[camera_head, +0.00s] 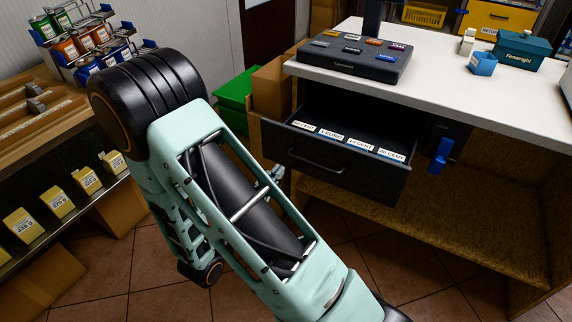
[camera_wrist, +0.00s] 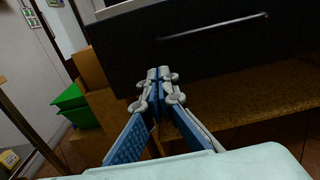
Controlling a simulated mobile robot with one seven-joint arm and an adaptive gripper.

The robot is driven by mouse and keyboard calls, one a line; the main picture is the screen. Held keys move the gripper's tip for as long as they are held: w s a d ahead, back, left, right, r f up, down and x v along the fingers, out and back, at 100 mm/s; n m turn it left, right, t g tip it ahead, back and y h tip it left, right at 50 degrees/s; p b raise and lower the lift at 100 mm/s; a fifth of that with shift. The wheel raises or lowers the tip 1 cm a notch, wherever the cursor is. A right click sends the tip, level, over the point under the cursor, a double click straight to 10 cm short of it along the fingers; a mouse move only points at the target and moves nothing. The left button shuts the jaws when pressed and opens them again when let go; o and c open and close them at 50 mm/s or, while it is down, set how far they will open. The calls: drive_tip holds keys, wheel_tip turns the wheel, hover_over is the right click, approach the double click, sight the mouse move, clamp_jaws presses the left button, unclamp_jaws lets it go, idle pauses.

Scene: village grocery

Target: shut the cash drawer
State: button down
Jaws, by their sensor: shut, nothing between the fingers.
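The cash drawer (camera_head: 340,155) is a black drawer under the white counter, pulled out toward me. In the head view its labelled coin compartments show at the top, and a bar handle is on its front. In the wrist view the drawer front (camera_wrist: 200,55) fills the upper right, with the handle (camera_wrist: 212,27) to the right of my gripper. My gripper (camera_wrist: 160,74) is shut and empty, its fingertips overlapping the lower left of the drawer front in the picture. I cannot tell whether they touch it. In the head view my gripper is mostly hidden behind my arm.
The white counter top (camera_head: 440,95) holds a black keypad unit (camera_head: 352,60), a teal box (camera_head: 522,50) and a blue cup (camera_head: 483,63). A green bin (camera_head: 236,88) and cardboard boxes (camera_head: 272,85) stand left of the drawer. A goods shelf (camera_head: 60,150) is at the left.

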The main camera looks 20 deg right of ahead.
sight(325, 124)
drive_tip(key=shift+b+x, duration=0.35)
drive_tip(key=shift+x, duration=2.2)
drive_tip(key=x, duration=2.5)
drive_tip(key=shift+w+d, duration=0.5)
drive_tip(key=shift+r, duration=0.15)
